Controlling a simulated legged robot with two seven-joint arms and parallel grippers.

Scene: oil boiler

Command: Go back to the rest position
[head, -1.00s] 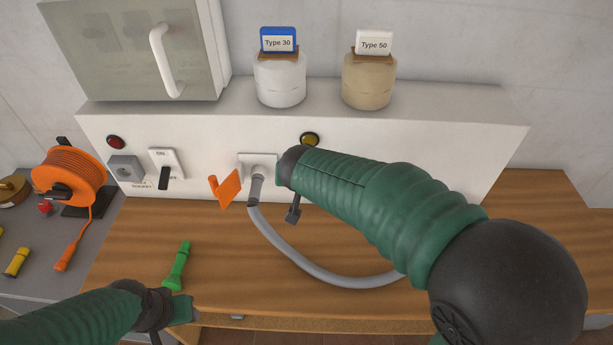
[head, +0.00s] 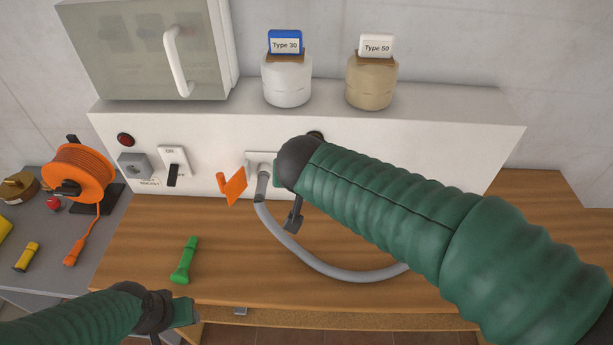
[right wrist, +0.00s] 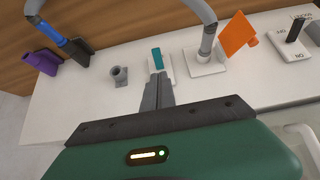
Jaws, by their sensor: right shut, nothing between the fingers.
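My right arm reaches in from the right in the head view, its gripper (head: 292,215) in front of the white box, right of the grey hose's plug. In the right wrist view the right gripper's fingers (right wrist: 160,88) are together with nothing between them, in front of a white plate with a teal part (right wrist: 156,58). I cannot tell whether they touch it. My left gripper (head: 178,318) is low at the left, over the bench's front edge; its fingers are only partly visible, and I see nothing held.
The white box (head: 420,150) stands on the wooden bench (head: 230,260). A grey hose (head: 325,270) loops from its plug beside an orange flag (head: 235,187). An orange cable reel (head: 80,172) stands at left.

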